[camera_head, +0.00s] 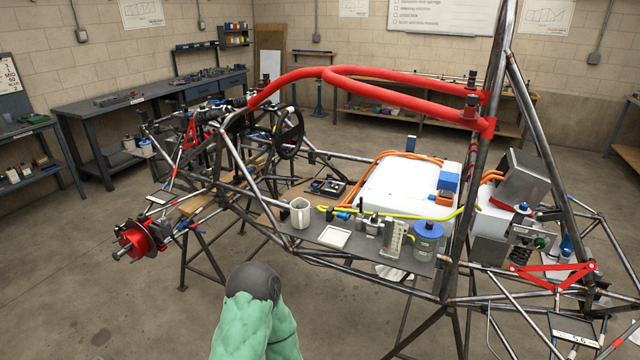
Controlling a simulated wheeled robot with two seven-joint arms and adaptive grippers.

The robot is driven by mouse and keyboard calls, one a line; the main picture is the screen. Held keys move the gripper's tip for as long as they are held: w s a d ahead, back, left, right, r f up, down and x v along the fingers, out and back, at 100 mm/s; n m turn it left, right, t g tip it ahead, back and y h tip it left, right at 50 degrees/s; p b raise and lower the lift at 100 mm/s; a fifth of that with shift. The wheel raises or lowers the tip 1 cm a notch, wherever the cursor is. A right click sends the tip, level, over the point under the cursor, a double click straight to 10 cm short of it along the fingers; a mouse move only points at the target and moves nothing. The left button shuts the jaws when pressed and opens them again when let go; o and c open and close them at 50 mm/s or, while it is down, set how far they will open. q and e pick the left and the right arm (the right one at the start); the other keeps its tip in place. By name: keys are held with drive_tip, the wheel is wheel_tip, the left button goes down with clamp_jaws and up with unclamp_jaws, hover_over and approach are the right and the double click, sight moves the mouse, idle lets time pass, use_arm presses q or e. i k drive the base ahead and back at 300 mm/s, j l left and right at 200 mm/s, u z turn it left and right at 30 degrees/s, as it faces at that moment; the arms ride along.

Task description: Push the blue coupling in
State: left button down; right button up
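A small blue fitting (344,215) sits by the yellow-green hose (404,214) on the grey side shelf (308,232) of the tube chassis. It may be the blue coupling, but it is too small to tell how far in it sits. Other blue parts are a blue block (449,178) on the white box and a blue-topped canister (427,235) on the shelf. An arm part of mine with a green cover and dark rounded end shows at the bottom, in front of the chassis. Neither gripper shows.
A mug (300,213), a white tray (334,236) and a gauge block (394,239) stand on the shelf. Open floor lies at the front left.

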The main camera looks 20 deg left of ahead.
sight(346, 216)
drive_tip(key=i+j, duration=0.85)
drive_tip(key=j+u, duration=0.05)
drive_tip(key=j, duration=0.1)
